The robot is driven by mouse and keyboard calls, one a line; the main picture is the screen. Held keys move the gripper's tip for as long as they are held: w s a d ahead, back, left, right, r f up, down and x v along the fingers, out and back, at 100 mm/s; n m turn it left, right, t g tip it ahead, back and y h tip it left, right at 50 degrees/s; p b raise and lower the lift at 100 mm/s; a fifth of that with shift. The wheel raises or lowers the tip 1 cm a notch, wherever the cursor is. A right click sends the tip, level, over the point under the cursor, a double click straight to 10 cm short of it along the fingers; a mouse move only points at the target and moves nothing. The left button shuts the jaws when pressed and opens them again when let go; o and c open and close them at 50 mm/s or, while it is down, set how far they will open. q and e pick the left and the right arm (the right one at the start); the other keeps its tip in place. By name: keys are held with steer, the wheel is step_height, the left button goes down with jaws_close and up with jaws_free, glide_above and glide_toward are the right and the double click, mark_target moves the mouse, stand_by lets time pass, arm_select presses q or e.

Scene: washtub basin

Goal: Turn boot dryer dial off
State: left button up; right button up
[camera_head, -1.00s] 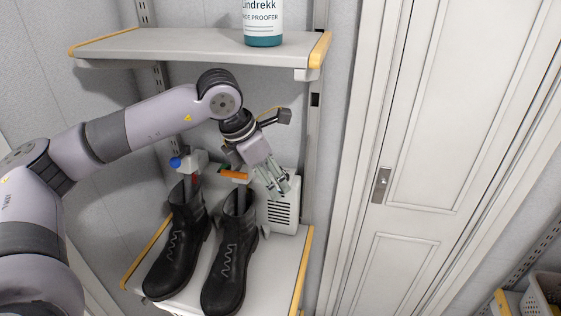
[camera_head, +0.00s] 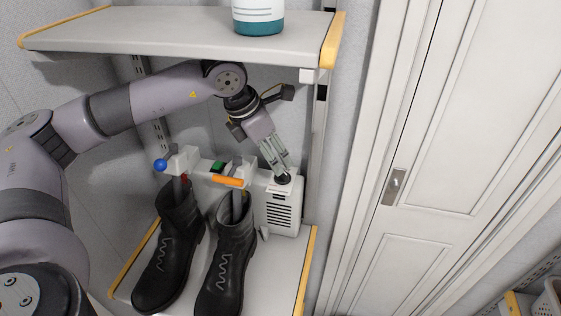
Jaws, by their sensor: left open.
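The white boot dryer (camera_head: 257,203) stands at the back of the lower shelf, with a slotted vent on its right front. A dark round dial (camera_head: 283,179) sits on top of its right end. My left gripper (camera_head: 281,170) comes down from the upper left, with its fingertips right at the dial. It is open, and I cannot tell whether the fingers touch the dial. The fingers partly cover the dial, and its marking cannot be read. My right gripper is not in view.
Two black boots (camera_head: 171,250) (camera_head: 228,256) stand in front of the dryer on its tubes. A blue knob (camera_head: 160,166), a green part (camera_head: 218,167) and an orange lever (camera_head: 227,181) are left of my gripper. An upper shelf (camera_head: 170,36) holding a bottle (camera_head: 258,17) is above.

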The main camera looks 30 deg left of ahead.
mark_target(280, 177)
arm_select(q)
steer(key=p+x, duration=0.1)
steer(key=x, duration=0.4)
steer(key=shift+p, duration=0.35)
steer(key=shift+w+f, duration=0.1)
steer(key=shift+f, duration=0.3)
steer(key=shift+d, duration=0.1)
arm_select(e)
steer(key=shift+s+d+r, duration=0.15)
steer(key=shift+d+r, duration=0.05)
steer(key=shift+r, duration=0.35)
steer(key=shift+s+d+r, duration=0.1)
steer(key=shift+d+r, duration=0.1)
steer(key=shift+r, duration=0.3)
arm_select(q)
steer(key=shift+c, duration=0.4)
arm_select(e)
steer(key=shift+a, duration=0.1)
arm_select(q)
steer(key=c, duration=0.9)
steer(key=shift+c, duration=0.9)
